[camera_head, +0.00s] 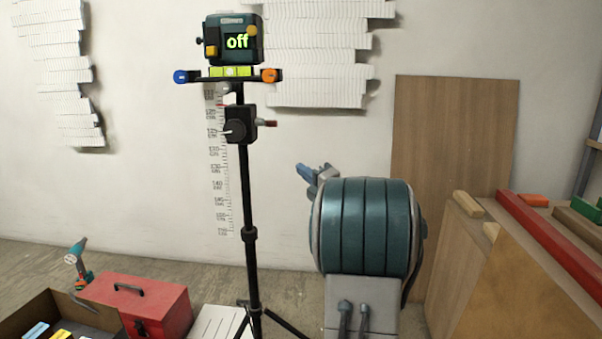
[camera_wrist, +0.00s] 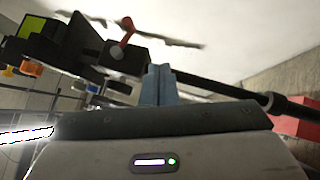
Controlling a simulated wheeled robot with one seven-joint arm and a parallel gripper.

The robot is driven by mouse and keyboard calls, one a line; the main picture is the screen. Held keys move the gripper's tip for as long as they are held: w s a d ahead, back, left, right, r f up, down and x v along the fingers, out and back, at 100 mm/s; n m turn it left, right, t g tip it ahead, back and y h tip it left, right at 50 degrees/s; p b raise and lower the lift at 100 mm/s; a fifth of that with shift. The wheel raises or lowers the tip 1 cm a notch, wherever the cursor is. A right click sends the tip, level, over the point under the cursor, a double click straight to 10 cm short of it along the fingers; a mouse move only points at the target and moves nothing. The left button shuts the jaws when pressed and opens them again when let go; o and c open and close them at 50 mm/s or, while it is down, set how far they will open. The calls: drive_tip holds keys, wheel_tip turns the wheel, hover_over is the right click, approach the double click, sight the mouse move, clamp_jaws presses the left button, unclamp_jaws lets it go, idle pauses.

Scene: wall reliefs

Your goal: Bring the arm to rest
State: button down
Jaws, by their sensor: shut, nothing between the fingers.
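My gripper (camera_head: 305,172) shows in the head view beside my teal arm link, right of the tripod pole and apart from it. Its blue-grey fingers (camera_wrist: 158,82) are together and empty in the wrist view. The arm is bent, and much of it is hidden behind the large teal link. In the wrist view the tripod pole (camera_wrist: 220,88) lies sideways behind the fingers.
A red toolbox (camera_head: 150,305) and an open box (camera_head: 40,310) stand at lower left. A wooden board (camera_head: 455,130) leans on the wall at right, behind a wooden cabinet (camera_head: 520,290) with a red bar (camera_head: 550,240) on top. White reliefs (camera_head: 320,50) hang on the wall.

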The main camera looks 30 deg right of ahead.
drive_tip(key=shift+r, duration=0.1)
drive_tip(key=s+a+r+m+g+h+p, duration=0.3)
drive_tip(key=a+r+m+g+h+p, duration=0.5)
drive_tip(key=r+m+p, duration=0.8)
drive_tip(key=s+a+m+g+y+p, duration=0.2)
drive_tip(key=s+a+m+g+p, duration=0.2)
drive_tip(key=s+a+p, duration=0.8)
drive_tip(key=p, duration=0.2)
drive_tip(key=shift+s+a+g+y+p, duration=0.15)
drive_tip(key=shift+s+g+y+p, duration=0.15)
drive_tip(key=shift+s+y, duration=0.1)
drive_tip(key=c, duration=1.9)
unclamp_jaws()
drive_tip(key=s+a+r+m+g+y+p, duration=0.2)
drive_tip(key=s+a+g+p, duration=0.3)
drive_tip(key=s, duration=0.8)
drive_tip(key=a+p, duration=0.2)
drive_tip(key=a, duration=0.1)
drive_tip(key=shift+s+a+m+p, duration=0.2)
drive_tip(key=shift+s+m+p, duration=0.1)
drive_tip(key=shift+s+p, duration=0.05)
drive_tip(key=o, duration=0.5)
drive_tip(key=shift+s+a, duration=0.1)
drive_tip(key=shift+s, duration=0.1)
drive_tip(key=shift+o, duration=0.4)
drive_tip(key=shift+f, duration=0.15)
